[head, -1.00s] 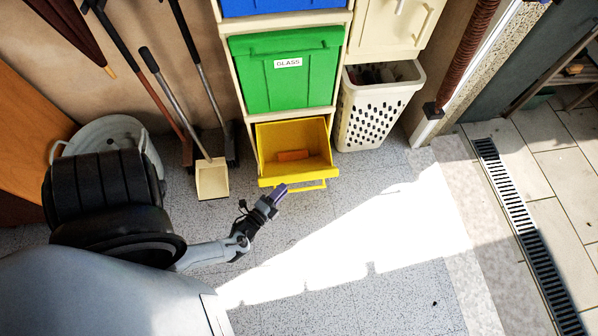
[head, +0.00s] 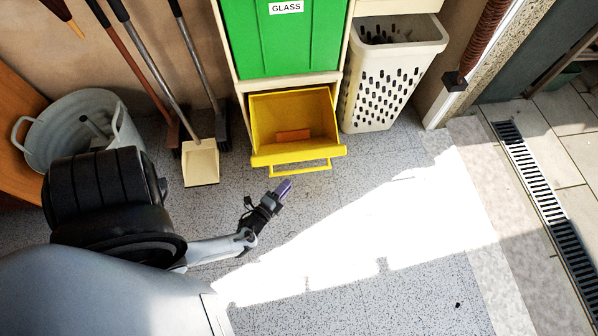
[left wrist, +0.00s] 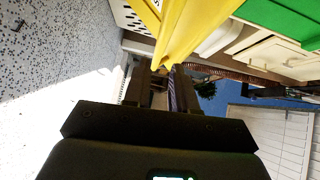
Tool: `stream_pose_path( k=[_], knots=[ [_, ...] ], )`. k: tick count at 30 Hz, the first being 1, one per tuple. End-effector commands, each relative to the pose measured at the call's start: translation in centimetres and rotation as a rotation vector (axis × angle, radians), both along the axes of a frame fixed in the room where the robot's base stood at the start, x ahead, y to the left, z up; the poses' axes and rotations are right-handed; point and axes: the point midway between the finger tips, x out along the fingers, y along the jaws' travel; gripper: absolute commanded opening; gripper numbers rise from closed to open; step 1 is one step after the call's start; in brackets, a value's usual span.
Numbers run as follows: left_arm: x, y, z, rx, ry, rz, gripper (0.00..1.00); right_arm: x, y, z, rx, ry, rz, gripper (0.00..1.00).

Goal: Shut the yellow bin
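The yellow bin (head: 292,120) is tilted open at the bottom of the cream rack, with its front rim and yellow handle bar (head: 300,168) toward me. An orange block-like thing (head: 293,135) lies inside it. My left gripper (head: 284,187) is just in front of and below the handle, apart from it in the head view. In the left wrist view, the two fingers (left wrist: 160,88) are spread with a gap between them and nothing held. The yellow bin's edge (left wrist: 190,30) is just beyond the fingertips. My right gripper is not in view.
A green bin labelled GLASS (head: 285,40) is above the yellow one. A white perforated basket (head: 385,85) stands to its right. A dustpan (head: 200,162), broom handles and a metal tub (head: 75,125) are at the left. The floor in front is clear.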

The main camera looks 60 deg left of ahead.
Motion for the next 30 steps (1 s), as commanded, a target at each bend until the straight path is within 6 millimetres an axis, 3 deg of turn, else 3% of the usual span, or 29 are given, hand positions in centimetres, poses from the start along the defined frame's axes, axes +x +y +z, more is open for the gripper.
stream_pose_path(
  k=[15, 30],
  knots=[
    [6.8, 3.4, -0.7, 0.0, -0.001, -0.001, 0.26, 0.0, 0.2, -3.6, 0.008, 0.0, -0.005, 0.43],
    [8.0, 4.0, -0.5, -0.001, 0.0, 0.0, 0.26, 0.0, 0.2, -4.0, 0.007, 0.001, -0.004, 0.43]
  ],
)
